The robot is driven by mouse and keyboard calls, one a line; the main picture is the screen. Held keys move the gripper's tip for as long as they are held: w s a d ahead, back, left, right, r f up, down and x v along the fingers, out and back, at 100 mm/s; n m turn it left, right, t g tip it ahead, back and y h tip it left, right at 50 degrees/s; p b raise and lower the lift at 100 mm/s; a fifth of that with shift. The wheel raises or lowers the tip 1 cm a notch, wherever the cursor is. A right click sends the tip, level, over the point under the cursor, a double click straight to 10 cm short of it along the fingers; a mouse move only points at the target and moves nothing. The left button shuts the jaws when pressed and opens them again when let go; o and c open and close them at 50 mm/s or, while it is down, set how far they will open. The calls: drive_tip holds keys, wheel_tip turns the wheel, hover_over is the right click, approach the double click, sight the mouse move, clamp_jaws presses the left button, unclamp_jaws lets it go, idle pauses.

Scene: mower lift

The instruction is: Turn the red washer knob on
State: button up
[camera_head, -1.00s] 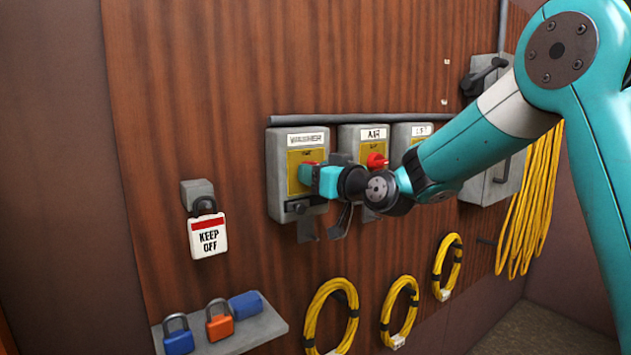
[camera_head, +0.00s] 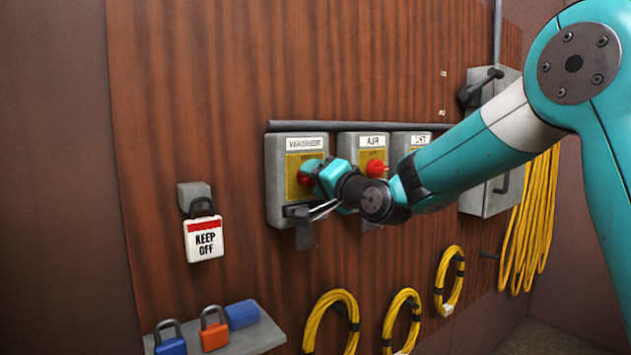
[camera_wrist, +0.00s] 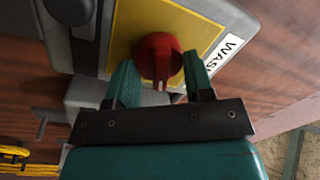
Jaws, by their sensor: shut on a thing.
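The red washer knob (camera_head: 304,179) sits on the yellow plate of the box labelled WASHER (camera_head: 275,185), the leftmost of three grey boxes. My gripper (camera_head: 313,178) is at this knob, with its fingers on either side. In the wrist view the red knob (camera_wrist: 158,52) shows between the two green fingers of my gripper (camera_wrist: 160,72), which is shut on it. A pale mark on the knob points toward my palm in that view. My wrist hides part of the washer box in the head view.
The AIR box with its own red knob (camera_head: 376,168) stands close on the right, behind my wrist. A KEEP OFF tag (camera_head: 204,240) hangs on the left. A shelf with padlocks (camera_head: 213,330) and yellow cable coils (camera_head: 335,318) are lower down.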

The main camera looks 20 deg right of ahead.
drive_tip(key=shift+f+m+h, duration=0.1)
drive_tip(key=shift+m+h, duration=0.2)
drive_tip(key=shift+m, duration=1.8)
drive_tip(key=o, duration=0.9)
drive_tip(key=shift+s, duration=0.1)
drive_tip(key=b+v, duration=0.3)
drive_tip(key=v, duration=0.5)
drive_tip(key=b+v, duration=0.3)
drive_tip(key=v, duration=0.6)
drive_tip(key=shift+s+f+b, duration=0.15)
drive_tip(key=shift+f+b, duration=0.05)
drive_tip(key=shift+b, duration=0.1)
